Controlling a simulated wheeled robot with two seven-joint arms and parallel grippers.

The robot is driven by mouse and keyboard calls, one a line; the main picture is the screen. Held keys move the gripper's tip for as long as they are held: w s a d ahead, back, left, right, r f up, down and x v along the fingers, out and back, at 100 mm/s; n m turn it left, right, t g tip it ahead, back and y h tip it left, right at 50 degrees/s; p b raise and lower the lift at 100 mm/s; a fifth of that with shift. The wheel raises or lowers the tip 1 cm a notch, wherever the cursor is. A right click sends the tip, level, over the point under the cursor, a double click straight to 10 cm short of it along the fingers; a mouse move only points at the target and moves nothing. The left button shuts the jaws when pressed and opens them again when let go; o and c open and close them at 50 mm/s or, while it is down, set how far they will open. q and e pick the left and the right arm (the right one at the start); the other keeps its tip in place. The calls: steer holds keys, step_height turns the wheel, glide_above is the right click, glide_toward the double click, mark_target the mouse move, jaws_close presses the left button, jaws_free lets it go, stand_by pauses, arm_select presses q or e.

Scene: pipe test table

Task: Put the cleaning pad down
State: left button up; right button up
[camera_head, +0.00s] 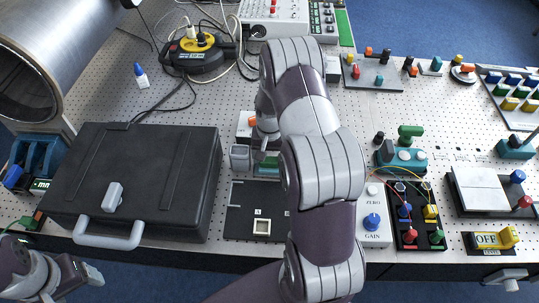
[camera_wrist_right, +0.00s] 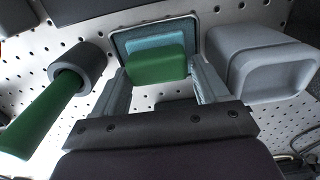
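The cleaning pad is a green block (camera_wrist_right: 158,63) in the right wrist view, and a little of its green shows in the head view (camera_head: 271,157). My right gripper (camera_wrist_right: 163,84) has a finger along each side of the pad and looks shut on it. Beyond the pad is a shallow teal tray (camera_wrist_right: 122,42) with a pale rim. The pad overlaps this tray in the picture; I cannot tell whether they touch. In the head view my right arm hides much of this area. My left gripper (camera_head: 93,275) is at the lower left, away from the pad; its fingers are unclear.
A grey open box (camera_wrist_right: 262,65) stands close beside the right gripper. A green-handled tool sits in a grey round holder (camera_wrist_right: 82,62) on the other side. A black case (camera_head: 135,180), a black board (camera_head: 240,205) and a gain box (camera_head: 374,232) crowd the pegboard table's front.

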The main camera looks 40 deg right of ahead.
steer(key=shift+r, duration=0.55)
step_height(320, 180, up, 11)
steer(key=b, duration=0.2)
steer(key=s+a+n, duration=0.4)
steer(key=s+a, duration=0.2)
steer(key=a, duration=0.2)
steer(key=s+a+n+t, duration=0.1)
steer(key=s+a+n, duration=0.3)
steer(key=a, duration=0.5)
steer(key=s, duration=0.2)
steer(key=shift+s+a+r, duration=0.15)
steer(key=shift+s+r, duration=0.15)
steer(key=shift+r, duration=0.1)
